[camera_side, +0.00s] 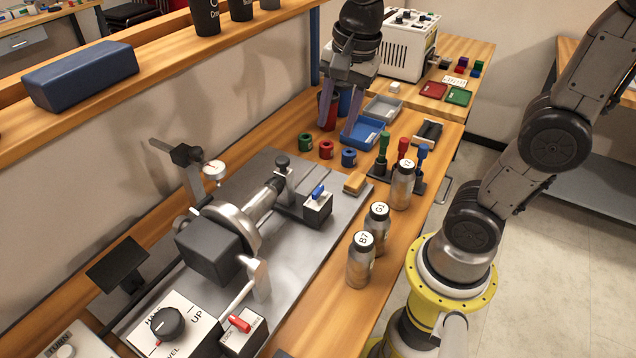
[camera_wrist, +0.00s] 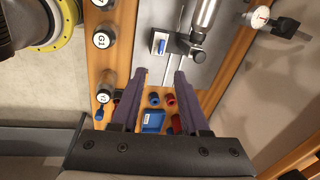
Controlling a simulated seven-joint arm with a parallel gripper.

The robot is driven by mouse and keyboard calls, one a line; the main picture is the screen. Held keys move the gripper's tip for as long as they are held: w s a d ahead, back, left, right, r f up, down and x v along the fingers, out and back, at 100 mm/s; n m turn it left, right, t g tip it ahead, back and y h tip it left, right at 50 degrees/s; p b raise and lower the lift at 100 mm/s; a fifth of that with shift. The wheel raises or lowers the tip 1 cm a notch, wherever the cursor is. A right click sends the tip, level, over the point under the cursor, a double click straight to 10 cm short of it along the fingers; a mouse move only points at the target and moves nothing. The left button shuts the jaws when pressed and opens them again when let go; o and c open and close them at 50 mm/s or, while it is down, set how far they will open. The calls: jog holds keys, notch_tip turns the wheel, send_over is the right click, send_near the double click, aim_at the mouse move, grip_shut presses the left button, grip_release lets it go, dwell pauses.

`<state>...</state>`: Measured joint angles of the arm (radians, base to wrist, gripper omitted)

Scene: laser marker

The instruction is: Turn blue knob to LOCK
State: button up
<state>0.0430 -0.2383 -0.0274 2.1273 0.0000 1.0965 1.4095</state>
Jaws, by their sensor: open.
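The blue knob (camera_side: 318,192) is a small lever on top of a grey box with a pale top plate (camera_side: 313,202), at the far end of the grey machine bed. It also shows in the wrist view (camera_wrist: 162,46), above and beyond my fingertips. The lettering beside it is too small to read, so its setting cannot be told. My gripper (camera_side: 337,128) points down over the back of the bench, near the blue tray and apart from the knob. Its two fingers are spread in the wrist view (camera_wrist: 161,72), with nothing between them.
A red knob (camera_side: 240,323) sits on a similar box in front. Labelled bottles (camera_side: 360,260) line the bed's right side. Coloured rings (camera_side: 326,149) and a blue tray (camera_side: 365,134) lie beyond the bed. A dial gauge (camera_side: 214,171) stands left; a metal spindle (camera_side: 262,198) lies beside the knob's box.

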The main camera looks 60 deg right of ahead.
jog(key=m+g, duration=0.1)
jog(key=g, duration=0.1)
send_over(318, 189)
notch_tip(318, 189, down, 4)
jog(key=r, duration=0.1)
notch_tip(318, 189, down, 15)
jog(key=shift+f, duration=0.15)
grip_shut()
